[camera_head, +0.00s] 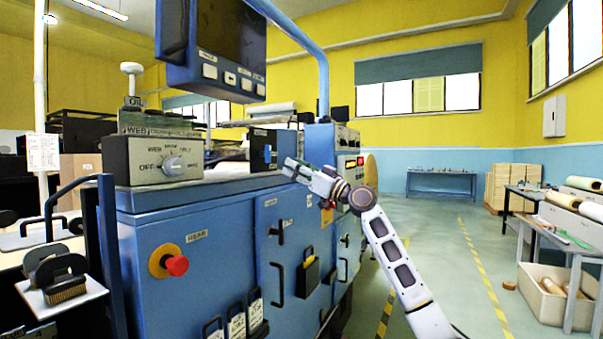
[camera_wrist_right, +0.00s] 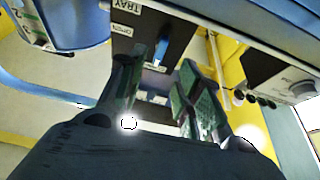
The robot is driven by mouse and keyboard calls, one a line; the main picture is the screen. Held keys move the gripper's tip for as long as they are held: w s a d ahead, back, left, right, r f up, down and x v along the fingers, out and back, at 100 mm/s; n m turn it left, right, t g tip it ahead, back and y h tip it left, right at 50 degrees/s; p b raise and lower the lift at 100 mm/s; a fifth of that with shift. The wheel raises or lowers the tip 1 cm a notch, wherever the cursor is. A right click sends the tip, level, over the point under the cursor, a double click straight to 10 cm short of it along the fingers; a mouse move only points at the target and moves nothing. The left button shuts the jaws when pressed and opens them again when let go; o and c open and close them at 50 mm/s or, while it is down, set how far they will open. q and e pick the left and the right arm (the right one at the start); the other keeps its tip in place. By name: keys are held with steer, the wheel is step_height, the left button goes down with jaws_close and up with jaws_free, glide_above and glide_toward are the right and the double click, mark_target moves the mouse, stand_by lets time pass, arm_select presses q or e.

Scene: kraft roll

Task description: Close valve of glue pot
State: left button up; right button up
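My right gripper (camera_head: 291,168) reaches in from the lower right to the front edge of the blue machine's top. In the right wrist view, the same gripper (camera_wrist_right: 158,85) has its two green-padded fingers apart with nothing between them. Beyond the fingertips is a black box (camera_wrist_right: 128,18) with a blue lever (camera_wrist_right: 160,52) and "TRAY" and "OPEN" labels. In the head view, this seems to be the dark box (camera_head: 257,150) just left of the gripper. The gripper appears apart from the lever. I cannot clearly identify a glue pot. My left gripper is not in view.
The blue machine (camera_head: 205,250) fills the left, with a selector knob box (camera_head: 150,160), a red stop button (camera_head: 177,265) and a screen (camera_head: 215,35) overhead. A lit switch panel (camera_head: 349,163) stands behind the gripper. The floor aisle (camera_head: 440,250) on the right is clear.

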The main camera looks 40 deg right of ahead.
steer(key=shift+v, duration=1.05)
